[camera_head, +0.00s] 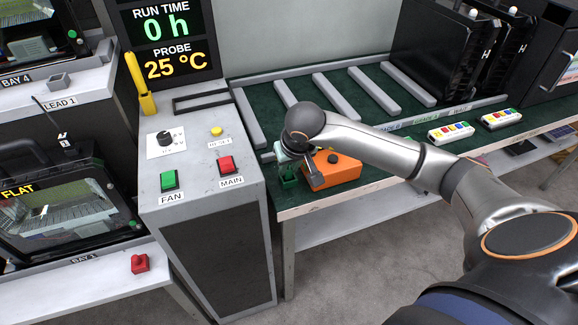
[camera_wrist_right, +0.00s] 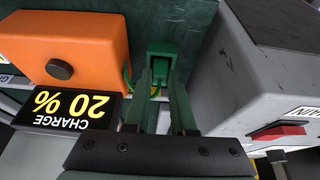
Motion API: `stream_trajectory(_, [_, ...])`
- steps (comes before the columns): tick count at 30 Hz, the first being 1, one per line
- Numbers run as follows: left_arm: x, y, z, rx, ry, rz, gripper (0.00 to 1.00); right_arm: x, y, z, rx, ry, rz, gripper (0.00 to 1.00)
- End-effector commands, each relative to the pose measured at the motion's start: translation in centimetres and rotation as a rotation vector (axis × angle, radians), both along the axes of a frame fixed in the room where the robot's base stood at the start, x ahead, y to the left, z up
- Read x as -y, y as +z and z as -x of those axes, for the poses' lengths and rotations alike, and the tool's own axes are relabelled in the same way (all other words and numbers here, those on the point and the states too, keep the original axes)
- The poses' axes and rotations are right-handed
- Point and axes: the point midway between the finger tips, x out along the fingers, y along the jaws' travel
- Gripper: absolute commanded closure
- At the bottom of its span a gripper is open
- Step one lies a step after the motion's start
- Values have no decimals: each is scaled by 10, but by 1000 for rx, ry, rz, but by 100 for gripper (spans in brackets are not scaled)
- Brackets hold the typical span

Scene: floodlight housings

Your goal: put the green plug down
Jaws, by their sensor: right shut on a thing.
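The green plug (camera_wrist_right: 161,52) is at the tips of my right gripper (camera_wrist_right: 160,76) in the right wrist view. The two fingers are shut on it. In the head view the plug (camera_head: 289,172) shows low by the front left corner of the green bench top, beside the orange box (camera_head: 338,169). My right gripper (camera_head: 292,158) is above it there, pointing down. I cannot tell whether the plug touches the bench. My left gripper is not in view.
The grey control cabinet (camera_head: 205,165) with the FAN and MAIN buttons stands close to the left of the gripper. A display reading CHARGE 20 % (camera_wrist_right: 72,110) is by the orange box. Grey rails (camera_head: 333,95) and black housings (camera_head: 435,50) stand further back on the bench.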

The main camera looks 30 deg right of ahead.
Motion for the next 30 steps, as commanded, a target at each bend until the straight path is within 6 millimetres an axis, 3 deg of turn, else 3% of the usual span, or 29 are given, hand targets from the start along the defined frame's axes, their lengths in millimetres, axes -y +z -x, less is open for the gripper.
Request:
stream_trajectory(4, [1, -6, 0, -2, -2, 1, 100, 0, -5, 0, 0, 1, 0, 100])
stream_trajectory(5, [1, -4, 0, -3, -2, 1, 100, 0, -3, 0, 0, 1, 0, 73])
stream_trajectory(12, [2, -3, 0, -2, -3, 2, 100, 0, -3, 0, -1, 0, 0, 47])
stream_trajectory(23, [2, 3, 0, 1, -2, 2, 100, 0, 4, 0, 1, 0, -1, 47])
stream_trajectory(30, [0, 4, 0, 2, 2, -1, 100, -4, 47, 17, 6, 2, 2, 47])
